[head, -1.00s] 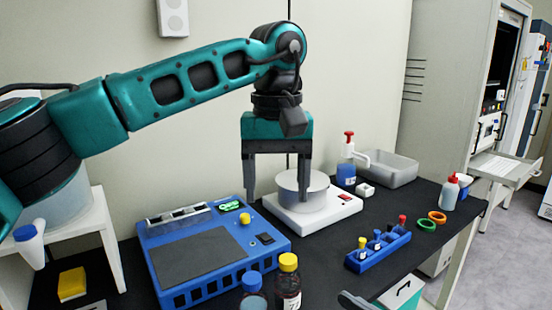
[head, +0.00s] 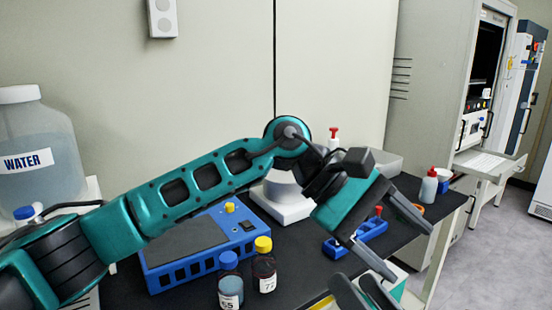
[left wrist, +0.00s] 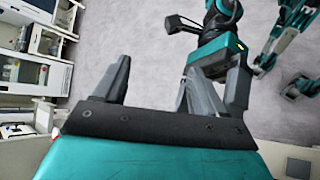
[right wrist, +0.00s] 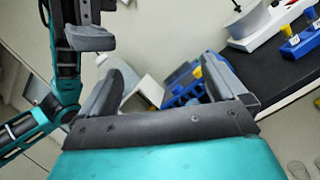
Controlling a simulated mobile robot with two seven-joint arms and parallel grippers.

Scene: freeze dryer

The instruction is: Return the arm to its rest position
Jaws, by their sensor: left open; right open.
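My left arm reaches in from the left in the head view, bent down at the wrist. Its gripper (head: 410,254) is open and empty, angled down to the right above the bench's front right part. In the left wrist view its fingers (left wrist: 155,88) stand apart with grey floor beyond them. My right gripper (head: 364,294) shows at the bottom edge of the head view, below the left one. In the right wrist view its fingers (right wrist: 165,85) are apart, with nothing held between them.
A blue device (head: 190,262) and two bottles (head: 230,285) (head: 264,272) stand near the left arm. A white-based balance (head: 285,204) is partly hidden behind the wrist. A blue rack (head: 372,230) lies behind the left gripper. A water jug (head: 40,130) stands at the left.

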